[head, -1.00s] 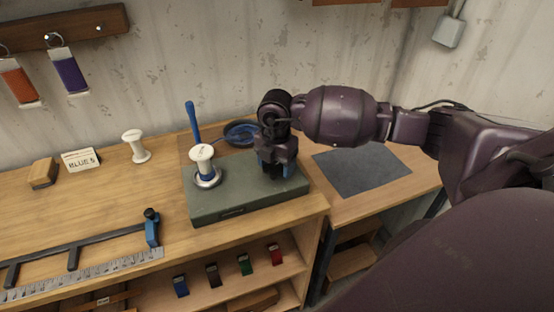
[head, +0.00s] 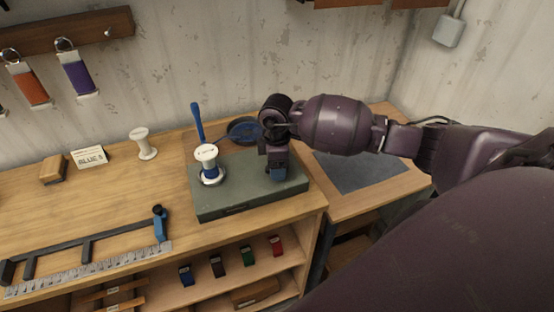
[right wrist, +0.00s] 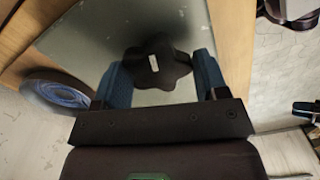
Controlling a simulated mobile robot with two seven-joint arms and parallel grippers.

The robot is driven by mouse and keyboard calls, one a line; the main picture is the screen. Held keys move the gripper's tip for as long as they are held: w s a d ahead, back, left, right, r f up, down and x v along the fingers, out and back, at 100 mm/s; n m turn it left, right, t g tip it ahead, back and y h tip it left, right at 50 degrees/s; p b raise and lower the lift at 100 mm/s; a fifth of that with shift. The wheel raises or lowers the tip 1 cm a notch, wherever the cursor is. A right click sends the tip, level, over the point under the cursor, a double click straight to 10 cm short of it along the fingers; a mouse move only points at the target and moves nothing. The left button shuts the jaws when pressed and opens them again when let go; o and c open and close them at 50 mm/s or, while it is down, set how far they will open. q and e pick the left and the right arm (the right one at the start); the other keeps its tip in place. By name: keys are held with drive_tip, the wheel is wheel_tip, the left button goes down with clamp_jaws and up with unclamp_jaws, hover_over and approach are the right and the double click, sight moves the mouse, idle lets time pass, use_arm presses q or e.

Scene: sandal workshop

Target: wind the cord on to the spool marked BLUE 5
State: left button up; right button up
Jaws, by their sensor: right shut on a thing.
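A white spool (head: 207,152) stands upright on the grey-green winder base (head: 240,206), with blue cord around its core; its top marking is too small to read. A card (head: 90,157) marked BLUE 5 stands at the left on the bench. A coil of blue cord (head: 244,131) lies behind the base and also shows in the right wrist view (right wrist: 62,92). My right gripper (head: 277,168) is over the right part of the base, its blue fingers shut on a black star-shaped knob (right wrist: 158,62). My left gripper is not in view.
A bare white spool (head: 143,146) stands between card and winder. A blue lever (head: 197,121) rises behind the wound spool. A wooden block (head: 53,170) and a ruler fixture (head: 90,268) are at left. A dark mat (head: 360,171) lies clear at right.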

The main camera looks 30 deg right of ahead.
drive_tip(key=shift+r+m+p, duration=0.1)
drive_tip(key=shift+m+p, duration=0.3)
drive_tip(key=shift+m, duration=0.8)
drive_tip(key=o, duration=0.9)
wheel_tip(320, 180, up, 11)
drive_tip(key=shift+f+b, duration=0.15)
drive_tip(key=shift+b, duration=0.2)
